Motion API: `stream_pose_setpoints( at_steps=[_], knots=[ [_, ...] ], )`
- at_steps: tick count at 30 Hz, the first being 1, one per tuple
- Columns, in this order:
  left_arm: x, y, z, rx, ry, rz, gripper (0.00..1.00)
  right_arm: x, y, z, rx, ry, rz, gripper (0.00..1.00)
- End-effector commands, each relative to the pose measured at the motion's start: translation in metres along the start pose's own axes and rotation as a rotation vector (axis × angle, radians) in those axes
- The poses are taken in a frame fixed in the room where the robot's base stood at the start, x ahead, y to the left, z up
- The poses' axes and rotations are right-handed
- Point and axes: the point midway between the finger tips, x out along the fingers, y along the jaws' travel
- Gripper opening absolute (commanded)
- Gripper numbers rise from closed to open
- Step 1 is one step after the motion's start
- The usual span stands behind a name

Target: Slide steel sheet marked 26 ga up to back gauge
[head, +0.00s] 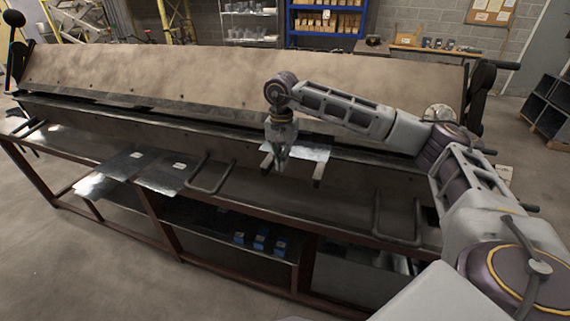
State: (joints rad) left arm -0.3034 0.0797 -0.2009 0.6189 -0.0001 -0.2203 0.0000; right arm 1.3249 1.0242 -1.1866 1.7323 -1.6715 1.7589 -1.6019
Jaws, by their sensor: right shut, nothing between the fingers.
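A shiny steel sheet (311,151) lies on the bed of the long bending brake (230,75), partly behind my right gripper. No mark can be read on it. Two more sheets lie on the left part of the front bench, a left sheet (122,162) and a right sheet (168,172), each with a small pale label too small to read. My right gripper (281,168) points down, shut and empty, at the front of the shiny sheet; I cannot tell whether it touches it. The back gauge cannot be made out. My left gripper is not in view.
Bar handles, one left of the gripper (208,176) and one to the right (397,215), stick out from the brake's front. Blue boxes (260,241) sit on the lower shelf. Shelving (325,22) stands behind. Floor is clear at front left.

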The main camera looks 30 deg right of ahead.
Motion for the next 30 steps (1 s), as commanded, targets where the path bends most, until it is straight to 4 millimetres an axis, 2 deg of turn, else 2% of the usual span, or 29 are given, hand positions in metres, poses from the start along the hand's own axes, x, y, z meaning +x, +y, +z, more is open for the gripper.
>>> stream_pose_setpoints(
  at_steps=[12,18,30],
  knots=[
    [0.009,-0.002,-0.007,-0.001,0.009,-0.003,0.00,-0.054,-0.001,0.000,-0.001,0.000,0.000,0.00],
    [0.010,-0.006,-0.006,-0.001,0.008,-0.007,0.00,-0.075,0.000,0.001,-0.002,-0.002,0.001,0.00],
    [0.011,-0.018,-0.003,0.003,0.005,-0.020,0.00,-0.083,0.000,0.001,-0.001,-0.002,0.003,0.00]
  ],
)
